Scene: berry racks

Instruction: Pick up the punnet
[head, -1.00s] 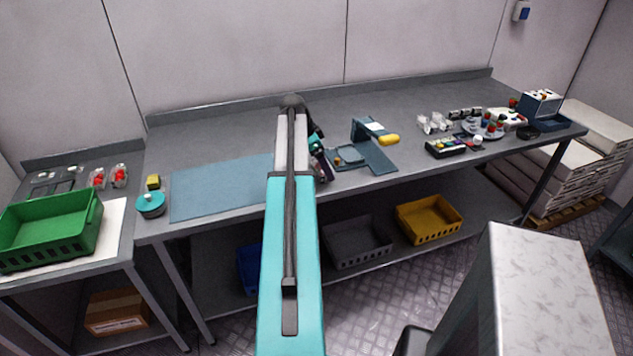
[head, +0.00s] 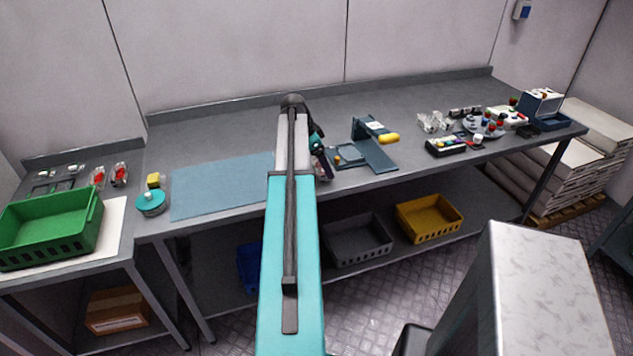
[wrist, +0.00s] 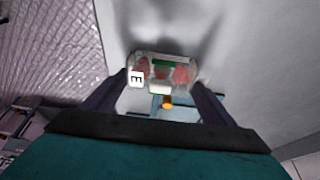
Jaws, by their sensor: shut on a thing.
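In the wrist view a clear punnet (wrist: 161,72) with red berries, a green strip and a white label marked with a dark letter sits between the fingertips. My gripper (wrist: 160,80) is shut on it, with one dark finger at each side. In the head view my gripper (head: 321,165) is over the bench's front part, just left of a blue-grey stand (head: 372,152); the arm hides most of it, and the held punnet is hard to make out there. Two other punnets with red berries (head: 97,177) (head: 120,174) stand on the left table.
A green crate (head: 50,232) stands on the left table. A blue mat (head: 220,185) lies left of my arm, beside a teal round item (head: 151,203). Clear empty punnets (head: 432,122) and a dark tray (head: 446,147) are to the right. The bench behind my gripper is clear.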

